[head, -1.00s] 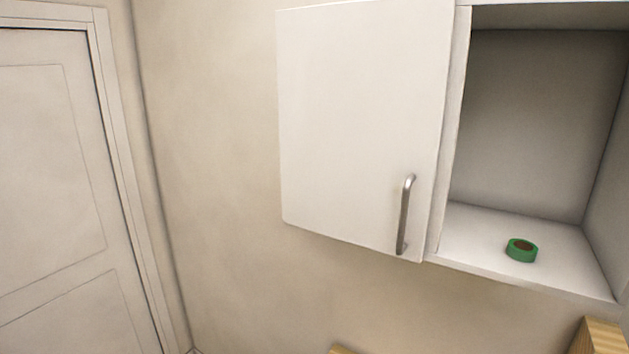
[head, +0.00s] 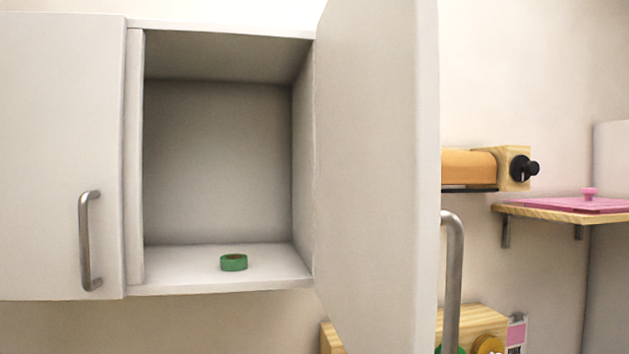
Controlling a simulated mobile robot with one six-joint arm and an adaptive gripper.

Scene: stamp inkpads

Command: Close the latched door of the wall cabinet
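The wall cabinet (head: 134,160) hangs on the wall in the head view. Its right door (head: 375,180) stands wide open, swung out toward me, with a metal bar handle (head: 453,275) at its free edge. Its left door (head: 55,150) is shut and has a metal bar handle (head: 86,240). The open compartment holds a green tape roll (head: 234,262) on its floor. No latch can be made out. My gripper is not in view.
An orange roll (head: 470,165) on a wooden holder is on the wall right of the open door. A wooden shelf (head: 540,213) with a pink lidded item (head: 585,203) is farther right. A wooden box (head: 470,322) is below, partly hidden by the door.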

